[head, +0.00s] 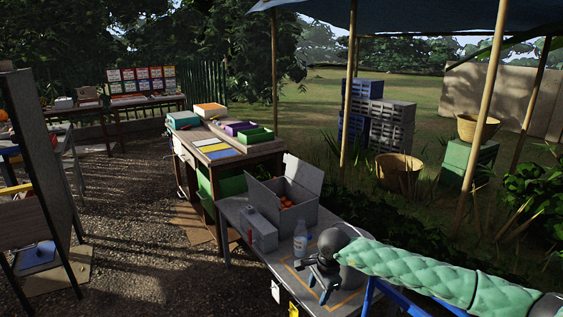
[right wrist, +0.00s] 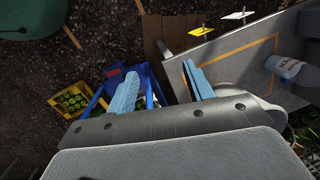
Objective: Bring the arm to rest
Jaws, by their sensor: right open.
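My right arm, in a green padded sleeve, comes in from the right edge of the head view. Its right gripper (head: 318,284) appears in front of the grey table (head: 233,208), close to a clear bottle (head: 301,238). In the right wrist view the two light-blue fingers of the right gripper (right wrist: 163,86) stand wide apart with nothing between them. The bottle lies off to the right in that view, apart from the fingers (right wrist: 287,67). My left gripper is in neither view.
A grey open box (head: 296,215) with orange fruit and a small grey device (head: 262,236) stand on the table. In the right wrist view, a blue crate (right wrist: 101,101) and a yellow crate (right wrist: 61,90) with green items sit low at left. Gravel ground at left is mostly free.

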